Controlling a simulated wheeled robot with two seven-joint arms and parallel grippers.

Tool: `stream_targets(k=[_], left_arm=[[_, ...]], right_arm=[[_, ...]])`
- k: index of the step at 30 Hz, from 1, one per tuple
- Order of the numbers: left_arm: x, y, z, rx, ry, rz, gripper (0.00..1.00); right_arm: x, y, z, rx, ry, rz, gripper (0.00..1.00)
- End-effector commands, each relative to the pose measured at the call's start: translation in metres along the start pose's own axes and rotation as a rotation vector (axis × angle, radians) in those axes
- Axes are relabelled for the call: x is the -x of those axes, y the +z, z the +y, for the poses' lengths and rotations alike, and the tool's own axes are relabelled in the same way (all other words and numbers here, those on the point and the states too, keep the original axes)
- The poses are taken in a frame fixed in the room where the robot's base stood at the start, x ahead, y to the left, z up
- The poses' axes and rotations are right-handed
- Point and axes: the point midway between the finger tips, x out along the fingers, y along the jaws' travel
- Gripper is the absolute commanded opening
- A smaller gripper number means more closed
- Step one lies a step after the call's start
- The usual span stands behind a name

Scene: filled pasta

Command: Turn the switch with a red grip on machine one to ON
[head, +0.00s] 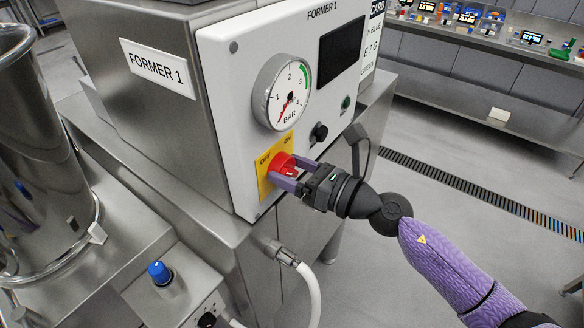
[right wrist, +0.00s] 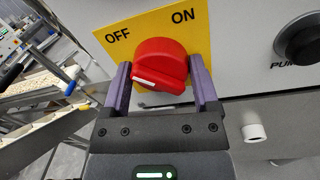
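Machine one is the white-fronted steel box labelled FORMER 1 (head: 232,100) in the head view. Its red-grip switch (head: 281,162) sits on a yellow plate (head: 264,185) low on the front. In the right wrist view the red grip (right wrist: 163,62) lies between OFF at upper left and ON at upper right. A white line on it slants along its lower face; which word it marks I cannot tell. My right gripper (head: 296,174) is at the switch, its two purple fingers (right wrist: 160,85) on either side of the grip. Whether both press on it I cannot tell. My left gripper is not in view.
A pressure gauge (head: 282,92), a dark screen (head: 341,48) and a black knob (head: 318,133) are above and right of the switch. A steel vessel (head: 40,150) stands at the left. A pale hose (head: 312,290) runs below. Open floor (head: 440,180) lies to the right.

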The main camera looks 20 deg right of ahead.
Motion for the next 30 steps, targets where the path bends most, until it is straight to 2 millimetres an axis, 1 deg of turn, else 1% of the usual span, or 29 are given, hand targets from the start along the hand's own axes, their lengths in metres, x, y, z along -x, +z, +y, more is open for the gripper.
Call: stream_targets(k=[1,2,3,5,6,7,8,14,20,30], left_arm=[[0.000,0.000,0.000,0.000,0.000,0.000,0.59],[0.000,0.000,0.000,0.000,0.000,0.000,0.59],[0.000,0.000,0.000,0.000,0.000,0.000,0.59],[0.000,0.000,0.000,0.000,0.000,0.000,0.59],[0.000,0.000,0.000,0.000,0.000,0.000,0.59],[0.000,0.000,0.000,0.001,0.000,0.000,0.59],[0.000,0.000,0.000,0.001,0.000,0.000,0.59],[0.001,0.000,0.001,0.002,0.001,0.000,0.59],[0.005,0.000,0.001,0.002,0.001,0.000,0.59],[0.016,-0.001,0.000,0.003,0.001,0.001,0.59]], right_arm=[[0.000,0.000,0.000,0.000,0.000,0.000,0.64],[0.000,0.000,0.000,0.000,0.000,0.000,0.58],[0.000,0.000,0.000,0.000,0.000,0.000,0.49],[0.000,0.000,0.000,0.000,0.000,0.000,0.36],[0.000,0.000,0.000,0.000,0.000,0.000,0.28],[0.000,0.000,0.000,0.000,0.000,0.000,0.22],[0.000,0.000,0.000,0.000,0.000,0.000,0.18],[0.000,0.000,0.000,-0.018,0.000,-0.001,0.18],[0.000,0.001,0.000,-0.106,0.001,-0.006,0.18],[0.000,0.001,-0.001,-0.401,0.004,-0.025,0.18]])
